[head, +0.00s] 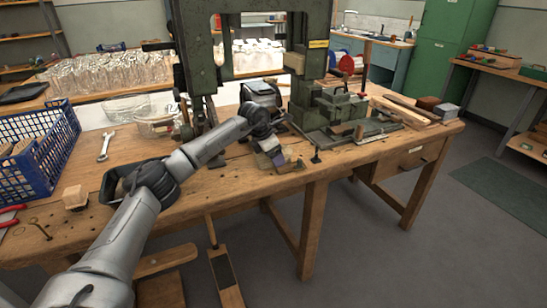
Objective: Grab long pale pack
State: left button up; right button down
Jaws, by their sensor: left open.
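My left arm reaches in from the lower left, and my left gripper (279,160) points down over the front edge area of the wooden bench, left of the green machine vise. Its jaws are open, but the fingertips are small and partly merged with small items beneath them. Long pale strips (402,112) lie on the bench to the right of the machine; I cannot tell if they are the long pale pack. They are well apart from my gripper. My right gripper is not in view.
A green press frame (188,62) and a machine vise (335,108) stand on the bench (225,185). A blue crate (42,150), a wrench (105,146), glass bowls (128,107) and a wooden block (75,197) are at left. Small blocks (446,111) sit at the right end.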

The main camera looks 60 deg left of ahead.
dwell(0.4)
pick_arm(q)
jog(key=c, duration=1)
jog(key=shift+c, duration=0.2)
